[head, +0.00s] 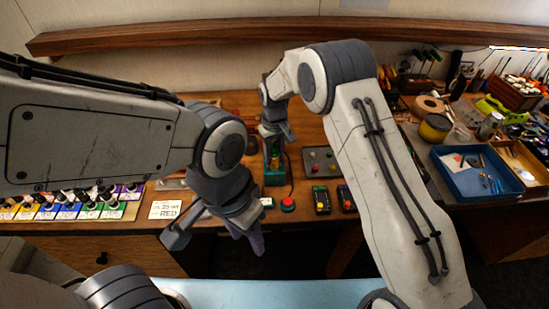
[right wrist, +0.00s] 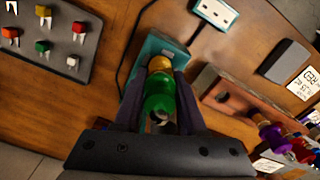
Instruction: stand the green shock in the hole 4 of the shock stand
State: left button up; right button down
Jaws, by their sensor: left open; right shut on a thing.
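My right gripper (right wrist: 160,92) is shut on the green shock (right wrist: 160,105), which has a gold-yellow end (right wrist: 159,64). It holds the shock at a teal block (right wrist: 168,45); I cannot tell whether they touch. In the head view my right gripper (head: 273,137) is small, above the teal block (head: 275,178). My left gripper (head: 212,226) is open and empty in front of the bench edge. A brown bar (right wrist: 228,100) lies right of the shock in the right wrist view, with purple and red pieces (right wrist: 275,135) beyond it. I cannot make out the shock stand or hole 4.
A dark tray with coloured pieces (right wrist: 62,50) lies at upper left in the right wrist view. A red button (head: 288,204) and dark boxes (head: 321,200) stand near the bench front.

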notch_tip(320, 180, up, 9)
jog(key=shift+f+b, duration=0.1)
jog(key=shift+b, duration=1.05)
jog(key=shift+r+p, duration=0.45)
jog(key=shift+r, duration=0.25)
notch_tip(320, 180, up, 6)
jog(key=p, duration=0.5)
jog(key=shift+r+p, duration=0.25)
jog(key=shift+p, duration=0.15)
